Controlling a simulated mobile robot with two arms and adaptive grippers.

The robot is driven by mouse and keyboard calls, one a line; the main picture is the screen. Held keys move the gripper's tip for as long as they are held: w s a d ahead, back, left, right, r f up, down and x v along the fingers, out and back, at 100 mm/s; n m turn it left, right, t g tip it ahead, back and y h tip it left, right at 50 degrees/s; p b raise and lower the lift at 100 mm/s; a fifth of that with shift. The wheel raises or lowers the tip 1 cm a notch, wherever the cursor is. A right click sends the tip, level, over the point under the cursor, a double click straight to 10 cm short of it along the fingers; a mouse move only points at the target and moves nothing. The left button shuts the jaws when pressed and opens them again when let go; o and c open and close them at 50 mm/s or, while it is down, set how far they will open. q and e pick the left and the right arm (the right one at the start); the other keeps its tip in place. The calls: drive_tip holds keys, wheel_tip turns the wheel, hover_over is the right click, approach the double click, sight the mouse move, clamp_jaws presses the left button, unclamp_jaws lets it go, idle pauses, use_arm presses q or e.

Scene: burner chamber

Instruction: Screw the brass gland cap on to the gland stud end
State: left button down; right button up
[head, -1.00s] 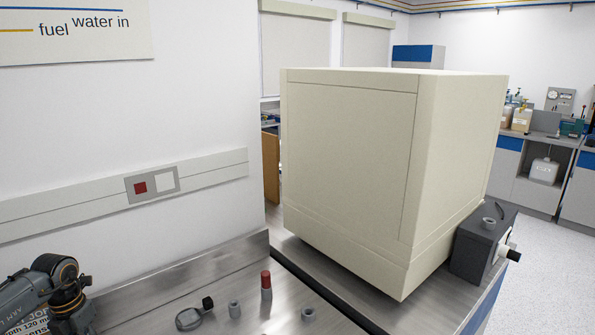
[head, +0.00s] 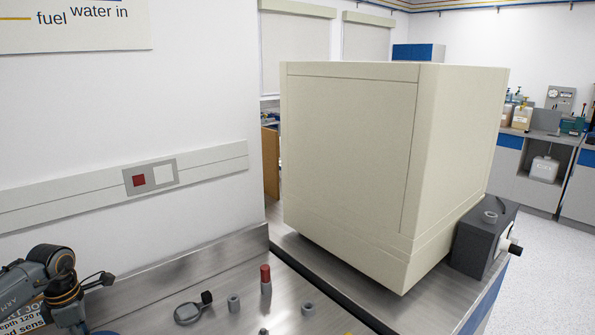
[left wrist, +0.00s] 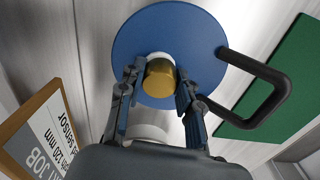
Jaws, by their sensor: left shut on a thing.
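In the left wrist view the brass gland cap (left wrist: 160,77) sits between the two fingers of my left gripper (left wrist: 156,92), which is shut on it. Behind the cap a short white round part (left wrist: 158,56), perhaps the gland stud end, shows in front of a blue disc (left wrist: 125,45). The cap lines up roughly with this white part; I cannot tell whether they touch or whether any thread is engaged. In the head view only part of my left arm shows at the lower left; the cap and fingertips are out of that picture. My right gripper is in neither view.
A black bent handle (left wrist: 268,85) stands out right of the disc, over a green panel (left wrist: 290,85). On the steel bench are a ring-shaped tool (head: 188,312), grey collars (head: 234,303) and a red-topped cylinder (head: 265,278). A large beige cabinet (head: 350,160) stands behind.

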use_arm(q)
drive_tip(key=m, duration=0.6)
drive_tip(key=shift+s+f+b, duration=0.2)
drive_tip(key=shift+f+b, duration=0.2)
drive_tip(key=c, duration=1)
unclamp_jaws()
drive_tip(key=shift+o, duration=0.9)
drive_tip(key=shift+w+a, duration=0.1)
drive_tip(key=shift+w, duration=0.15)
drive_tip(key=shift+r+p, duration=1)
drive_tip(key=shift+r, duration=0.45)
drive_tip(key=shift+f, duration=0.1)
